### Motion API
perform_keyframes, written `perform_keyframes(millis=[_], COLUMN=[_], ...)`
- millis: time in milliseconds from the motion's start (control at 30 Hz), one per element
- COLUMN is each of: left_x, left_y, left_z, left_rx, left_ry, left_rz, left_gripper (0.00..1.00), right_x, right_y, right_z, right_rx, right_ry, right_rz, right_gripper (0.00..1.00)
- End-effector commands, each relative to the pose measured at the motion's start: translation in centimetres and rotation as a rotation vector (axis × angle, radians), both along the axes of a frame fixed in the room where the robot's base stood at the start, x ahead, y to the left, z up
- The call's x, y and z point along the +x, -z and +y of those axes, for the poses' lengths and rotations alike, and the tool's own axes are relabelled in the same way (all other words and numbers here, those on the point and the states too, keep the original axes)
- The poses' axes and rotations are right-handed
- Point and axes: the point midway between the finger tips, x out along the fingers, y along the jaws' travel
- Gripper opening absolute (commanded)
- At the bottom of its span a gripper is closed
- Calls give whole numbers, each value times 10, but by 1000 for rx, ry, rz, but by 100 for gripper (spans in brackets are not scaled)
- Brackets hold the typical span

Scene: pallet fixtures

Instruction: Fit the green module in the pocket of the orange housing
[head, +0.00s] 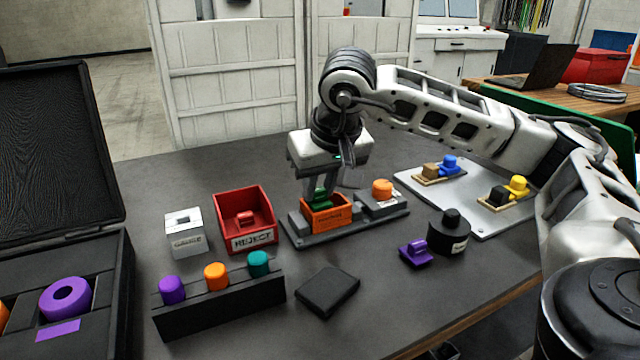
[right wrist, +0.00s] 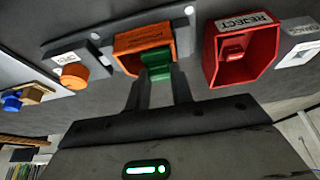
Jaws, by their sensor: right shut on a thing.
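The orange housing (head: 327,217) is an open box on a grey fixture plate at the middle of the table; it also shows in the right wrist view (right wrist: 130,44). The green module (head: 321,197) is at the mouth of the housing's pocket, and it shows in the right wrist view (right wrist: 156,66). My right gripper (head: 320,190) points down over the housing, its fingers shut on the green module. The module's lower part is hidden by the housing wall, so I cannot tell how deep it sits. My left gripper is not in view.
A red REJECT bin (head: 245,232) and a white gauge block (head: 185,232) stand left of the fixture. An orange knob (head: 382,188) is right of the housing. A rack (head: 220,300) with coloured caps and a black pad (head: 328,291) lie in front. A purple part (head: 415,254) lies right.

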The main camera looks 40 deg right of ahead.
Motion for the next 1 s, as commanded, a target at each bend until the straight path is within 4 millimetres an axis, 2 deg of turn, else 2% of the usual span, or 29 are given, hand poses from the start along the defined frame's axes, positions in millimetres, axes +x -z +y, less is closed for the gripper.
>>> perform_keyframes(millis=[1000], left_x=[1], left_y=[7], left_z=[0], left_rx=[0], left_ry=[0], left_rz=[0], left_gripper=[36], right_x=[0], right_y=[7], right_z=[0], right_rx=[0], right_ry=[0], right_rz=[-1], right_gripper=[1])
